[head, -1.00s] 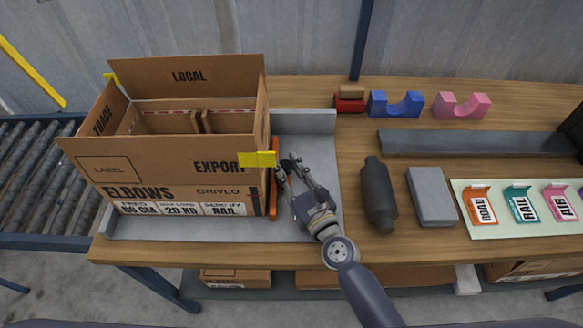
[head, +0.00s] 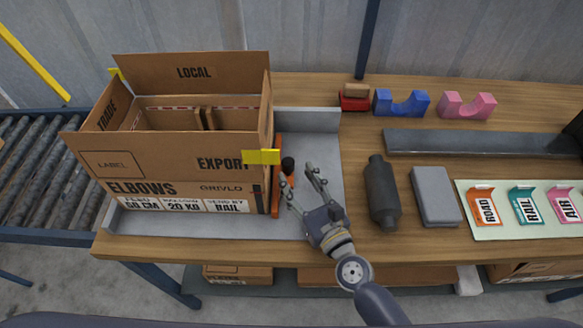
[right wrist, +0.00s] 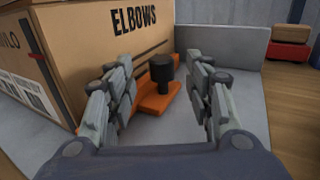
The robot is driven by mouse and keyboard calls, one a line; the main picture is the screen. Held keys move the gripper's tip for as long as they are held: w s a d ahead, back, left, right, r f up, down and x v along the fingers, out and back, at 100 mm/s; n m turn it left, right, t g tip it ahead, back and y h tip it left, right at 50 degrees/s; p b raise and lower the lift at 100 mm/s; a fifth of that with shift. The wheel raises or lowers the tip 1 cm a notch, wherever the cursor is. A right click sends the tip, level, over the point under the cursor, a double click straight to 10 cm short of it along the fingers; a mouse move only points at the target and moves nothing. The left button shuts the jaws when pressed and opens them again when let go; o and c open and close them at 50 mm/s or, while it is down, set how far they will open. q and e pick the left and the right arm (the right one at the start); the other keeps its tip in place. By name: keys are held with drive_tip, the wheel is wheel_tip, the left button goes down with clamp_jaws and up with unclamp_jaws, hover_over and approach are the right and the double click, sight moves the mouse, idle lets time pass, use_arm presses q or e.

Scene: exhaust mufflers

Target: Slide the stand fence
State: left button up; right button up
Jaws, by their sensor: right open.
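The stand fence is an orange strip (head: 277,196) with a black knob (head: 288,164), upright along the right side of the cardboard box. The box (head: 180,172) sits on the grey metal stand (head: 318,150). My right gripper (head: 298,175) is open and empty over the stand, just in front of the knob. In the right wrist view, the knob (right wrist: 162,70) and the fence's orange base (right wrist: 155,100) show between and beyond the open fingers (right wrist: 163,85). No contact with the knob is visible. My left gripper is not in view.
A dark muffler (head: 381,195) and a grey block (head: 436,196) lie to the right of the stand. Blue (head: 401,104) and pink (head: 467,106) cradles stand behind, near a long dark bar (head: 470,142). A roller conveyor (head: 40,175) is at the left.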

drive_tip(key=v, duration=0.7)
drive_tip(key=shift+s, duration=0.2)
